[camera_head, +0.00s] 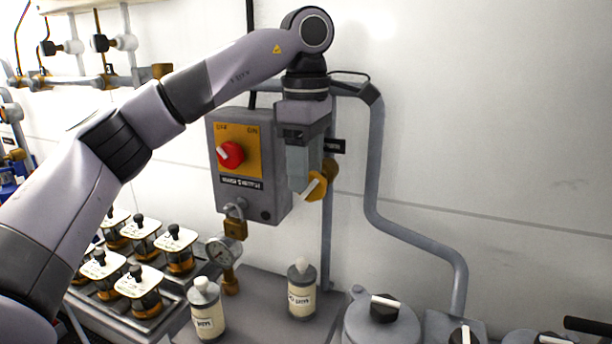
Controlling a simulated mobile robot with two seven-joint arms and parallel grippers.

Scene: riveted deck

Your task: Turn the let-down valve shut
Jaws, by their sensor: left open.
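The bar looks tilted, and part of the knob is hidden by my gripper. My left gripper (304,183) comes down from above with its fingers at the knob. It is open, and I cannot tell whether it touches the knob. My right gripper is not in view.
A grey switch box (271,203) with a red knob (230,154) is close on the left. A gauge (222,251) and two labelled bottles (301,303) (206,318) stand below. Lidded grey pots (365,326) stand lower right. Several square-topped jars (175,237) fill the left tray.

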